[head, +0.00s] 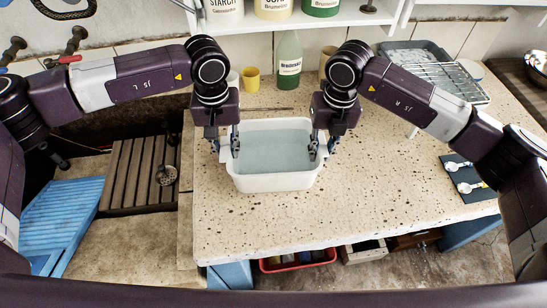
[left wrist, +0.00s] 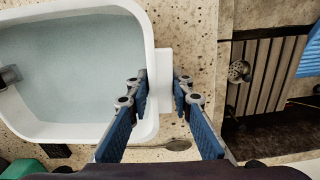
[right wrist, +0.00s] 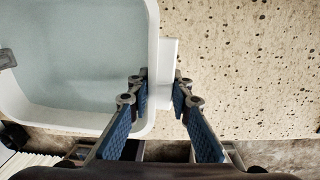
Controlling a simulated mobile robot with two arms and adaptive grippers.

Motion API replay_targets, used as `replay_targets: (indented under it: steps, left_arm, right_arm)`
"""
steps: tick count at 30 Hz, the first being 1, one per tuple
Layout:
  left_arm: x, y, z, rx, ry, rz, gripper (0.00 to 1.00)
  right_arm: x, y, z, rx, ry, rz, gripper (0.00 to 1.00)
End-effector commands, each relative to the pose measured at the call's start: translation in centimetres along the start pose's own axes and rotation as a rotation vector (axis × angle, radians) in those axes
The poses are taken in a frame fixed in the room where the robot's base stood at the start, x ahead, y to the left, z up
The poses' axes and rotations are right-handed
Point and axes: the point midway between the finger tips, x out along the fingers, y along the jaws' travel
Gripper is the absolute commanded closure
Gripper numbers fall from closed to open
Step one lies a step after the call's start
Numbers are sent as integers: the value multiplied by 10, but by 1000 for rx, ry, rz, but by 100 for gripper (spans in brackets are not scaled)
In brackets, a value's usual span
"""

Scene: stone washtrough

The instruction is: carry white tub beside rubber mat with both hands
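The white tub (head: 277,184) stands upright on the speckled stone counter, with pale bluish water or a pale bottom inside. It has a white tab at each end. My left gripper (head: 225,147) points down at its left end, with one finger inside the wall and one outside the tab (left wrist: 165,70). My right gripper (head: 323,148) straddles the right wall and tab (right wrist: 167,75) the same way. Both grippers look open, fingers wide apart; contact is hard to judge. The dark rubber mat (head: 466,179) lies at the counter's right, with light utensils on it.
The counter (head: 380,200) is clear between tub and mat. A wire rack (head: 450,80) is at the back right. A wooden slatted board (head: 135,170) and blue washboard (head: 65,220) lie left.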

Motion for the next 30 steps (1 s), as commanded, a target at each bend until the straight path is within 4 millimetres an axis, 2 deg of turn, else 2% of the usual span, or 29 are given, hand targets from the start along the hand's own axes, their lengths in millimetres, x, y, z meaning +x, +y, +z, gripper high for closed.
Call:
replay_targets:
  steps: [1,4,19,30]
  left_arm:
    - [0,0,0,0,0,-1,89]
    - [0,0,0,0,0,-1,100]
    - [0,-1,0,0,0,-3,100]
    - [-10,0,-1,0,4,-2,100]
  right_arm:
    - [0,0,0,0,0,-1,91]
    - [0,-1,0,0,0,-2,100]
    - [0,-2,0,1,0,-5,100]
    - [-10,-1,2,1,-5,-5,100]
